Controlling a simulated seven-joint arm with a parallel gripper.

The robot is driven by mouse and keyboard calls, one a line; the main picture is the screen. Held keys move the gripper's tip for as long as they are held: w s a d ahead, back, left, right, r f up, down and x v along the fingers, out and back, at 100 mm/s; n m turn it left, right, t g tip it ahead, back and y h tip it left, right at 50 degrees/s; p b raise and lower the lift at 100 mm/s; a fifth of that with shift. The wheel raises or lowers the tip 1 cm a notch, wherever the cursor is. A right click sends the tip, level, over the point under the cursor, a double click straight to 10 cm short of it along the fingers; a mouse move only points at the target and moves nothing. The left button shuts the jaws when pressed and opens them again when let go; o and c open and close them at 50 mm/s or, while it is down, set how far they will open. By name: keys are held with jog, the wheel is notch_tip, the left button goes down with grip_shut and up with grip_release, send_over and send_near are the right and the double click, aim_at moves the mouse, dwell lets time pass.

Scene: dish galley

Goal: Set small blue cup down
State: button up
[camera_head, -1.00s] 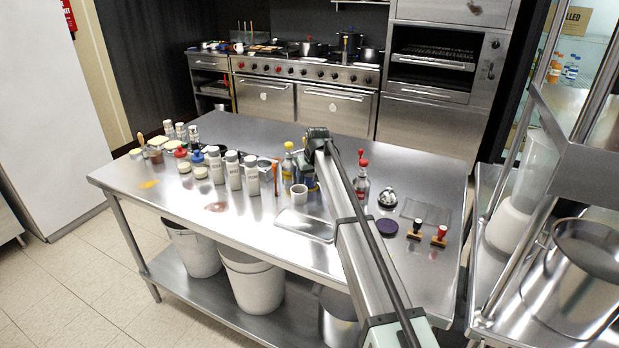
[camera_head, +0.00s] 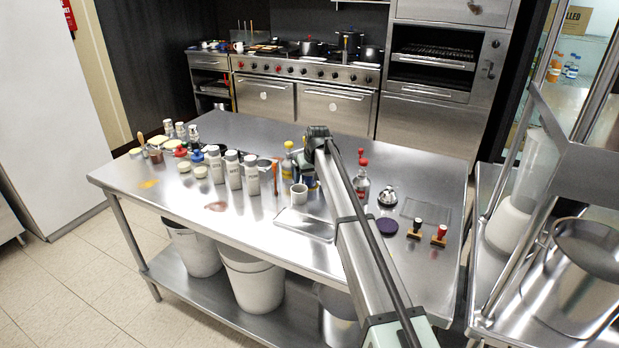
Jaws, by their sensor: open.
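My gripper (camera_head: 307,168) points down over the middle of the steel table (camera_head: 335,140), at the end of my arm. It is open; its fingertips are small and partly hidden by the arm and nearby items. A dark blue thing (camera_head: 310,182) stands just below and beside it, partly hidden. I cannot tell for sure whether this is the small blue cup or whether the gripper touches it. A pale grey-white cup (camera_head: 299,195) stands upright in front of it.
A yellow-topped bottle (camera_head: 288,160) stands close left, a red-topped bottle (camera_head: 361,185) to the right. White shaker bottles (camera_head: 234,170) line the left. A shallow metal tray (camera_head: 304,225) lies in front. A purple disc (camera_head: 387,226) and stamps (camera_head: 439,236) lie right. The back is clear.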

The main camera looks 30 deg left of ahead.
jog(key=v, duration=1.2)
